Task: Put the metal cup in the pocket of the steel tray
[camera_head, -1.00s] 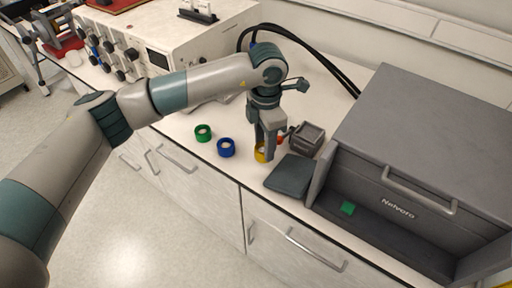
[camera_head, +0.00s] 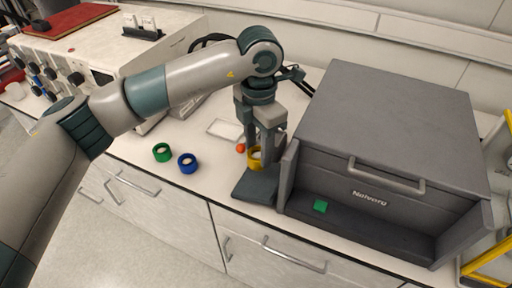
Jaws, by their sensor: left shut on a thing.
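My left gripper (camera_head: 260,160) is shut on a yellow ring-shaped cup (camera_head: 254,154), which shows between the fingers. I cannot tell whether this is the metal cup; the fingers hide much of it. The gripper points down, just behind a dark flat plate (camera_head: 254,190) and left of the grey reactor box. I cannot tell whether the cup touches anything. A shallow pale rectangular tray (camera_head: 226,130) lies on the bench left of the gripper, partly hidden; it may be the steel tray, and no pocket can be made out. My right gripper is out of view.
An instrument (camera_head: 95,50) stands behind left.

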